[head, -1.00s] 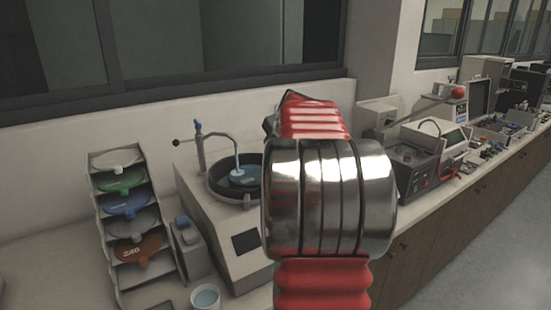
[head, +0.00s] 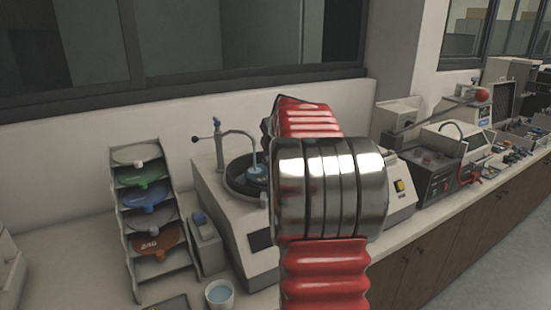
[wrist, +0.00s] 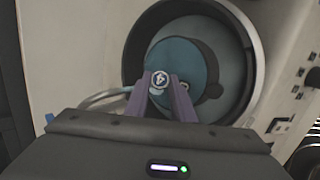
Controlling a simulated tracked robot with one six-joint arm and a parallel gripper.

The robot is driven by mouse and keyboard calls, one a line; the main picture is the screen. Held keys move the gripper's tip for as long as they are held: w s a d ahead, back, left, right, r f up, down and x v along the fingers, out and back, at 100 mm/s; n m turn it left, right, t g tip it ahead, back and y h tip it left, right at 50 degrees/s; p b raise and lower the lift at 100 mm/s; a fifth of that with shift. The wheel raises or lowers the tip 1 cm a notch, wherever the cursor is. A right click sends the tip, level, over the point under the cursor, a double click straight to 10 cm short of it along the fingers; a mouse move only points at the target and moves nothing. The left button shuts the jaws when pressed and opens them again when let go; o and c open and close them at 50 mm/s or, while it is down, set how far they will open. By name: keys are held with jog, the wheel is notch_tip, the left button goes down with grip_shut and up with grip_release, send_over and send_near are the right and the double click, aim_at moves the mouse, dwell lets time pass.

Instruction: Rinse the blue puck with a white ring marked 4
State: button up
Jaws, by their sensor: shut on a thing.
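In the wrist view, my gripper (wrist: 160,92) is shut on the puck (wrist: 159,79), whose round face shows a white ring and a 4. The fingers hide its sides. Beyond the puck, a blue disc (wrist: 180,60) lies in the round dark-rimmed bowl of the grinding machine. I cannot tell whether the puck touches the disc. In the head view, the machine (head: 235,215) stands on the counter with a bent tap (head: 240,135) over its bowl. My arm covers the bowl's right part, the gripper and the puck there.
A rack (head: 128,235) of several coloured discs stands left of the machine. A cup of blue liquid (head: 220,293) stands in front of it. A small box (head: 205,240) sits between rack and machine. A press with a red-knobbed lever (head: 483,95) and other devices line the counter at right.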

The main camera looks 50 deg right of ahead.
jog(key=shift+w+a+f, duration=0.2)
jog(key=shift+w, duration=0.45)
jog(key=shift+w+a+f, duration=0.15)
jog(key=shift+w+a, duration=0.1)
jog(key=shift+w, duration=0.4)
jog(key=shift+w+a+f, duration=0.2)
jog(key=shift+w, duration=0.45)
dwell(1.0)
jog(key=shift+s+d+r, duration=0.2)
jog(key=shift+s+d, duration=0.05)
jog(key=shift+s, duration=0.9)
jog(key=shift+s+d+r, duration=0.25)
jog(key=shift+s+d, duration=0.05)
jog(key=shift+s, duration=0.8)
jog(key=shift+s+d+r, duration=0.2)
jog(key=shift+s+d, duration=0.05)
jog(key=shift+s, duration=0.9)
jog(key=shift+r, duration=0.1)
jog(key=s+r, duration=0.2)
jog(key=r, duration=0.1)
jog(key=s+r, duration=0.1)
jog(key=shift+d+r, duration=0.3)
jog(key=shift+r, duration=0.1)
